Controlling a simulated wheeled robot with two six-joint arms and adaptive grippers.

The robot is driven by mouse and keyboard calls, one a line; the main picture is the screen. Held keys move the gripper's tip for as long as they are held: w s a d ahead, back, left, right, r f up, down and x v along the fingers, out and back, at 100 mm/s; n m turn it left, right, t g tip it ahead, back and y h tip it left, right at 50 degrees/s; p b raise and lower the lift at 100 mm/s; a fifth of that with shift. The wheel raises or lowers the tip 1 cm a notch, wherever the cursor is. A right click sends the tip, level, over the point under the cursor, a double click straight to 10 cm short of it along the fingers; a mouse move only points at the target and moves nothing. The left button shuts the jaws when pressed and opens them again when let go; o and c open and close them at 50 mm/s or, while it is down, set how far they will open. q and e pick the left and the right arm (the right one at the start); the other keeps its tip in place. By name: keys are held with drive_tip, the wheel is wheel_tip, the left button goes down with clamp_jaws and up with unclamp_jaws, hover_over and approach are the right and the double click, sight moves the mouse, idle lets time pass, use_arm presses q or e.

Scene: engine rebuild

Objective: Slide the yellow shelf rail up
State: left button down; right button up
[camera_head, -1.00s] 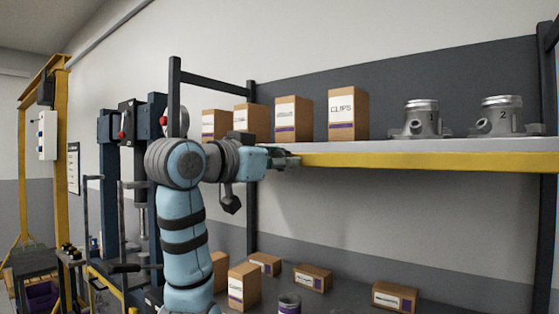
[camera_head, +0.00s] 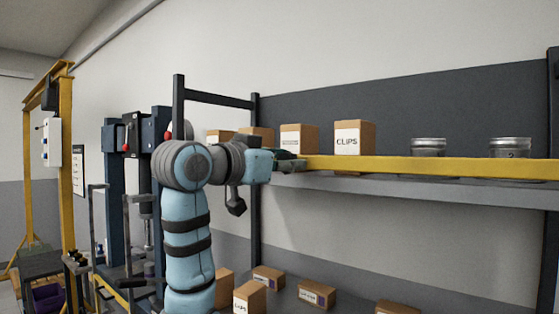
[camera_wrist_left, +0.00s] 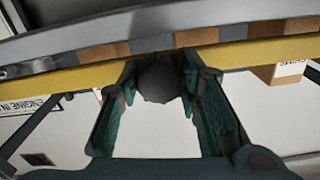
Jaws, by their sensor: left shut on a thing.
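The yellow shelf rail (camera_head: 430,167) runs along the front of the upper shelf (camera_head: 420,190). It now stands above the shelf's grey front edge and hides the lower parts of the boxes and metal parts behind it. My left gripper (camera_head: 298,164) is shut on the rail near its left end. The right gripper is not in view.
Cardboard boxes (camera_head: 354,138) and two metal parts (camera_head: 428,146) stand on the upper shelf behind the rail. More boxes (camera_head: 316,293) lie on the lower shelf. A dark shelf post (camera_head: 255,220) stands close to my left gripper.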

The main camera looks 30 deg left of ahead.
use_arm(q)
drive_tip(key=c, duration=1.1)
unclamp_jaws()
drive_tip(key=shift+r, duration=0.3)
drive_tip(key=s, duration=1.2)
drive_tip(key=shift+s+a+f, duration=0.1)
drive_tip(key=shift+a, duration=0.25)
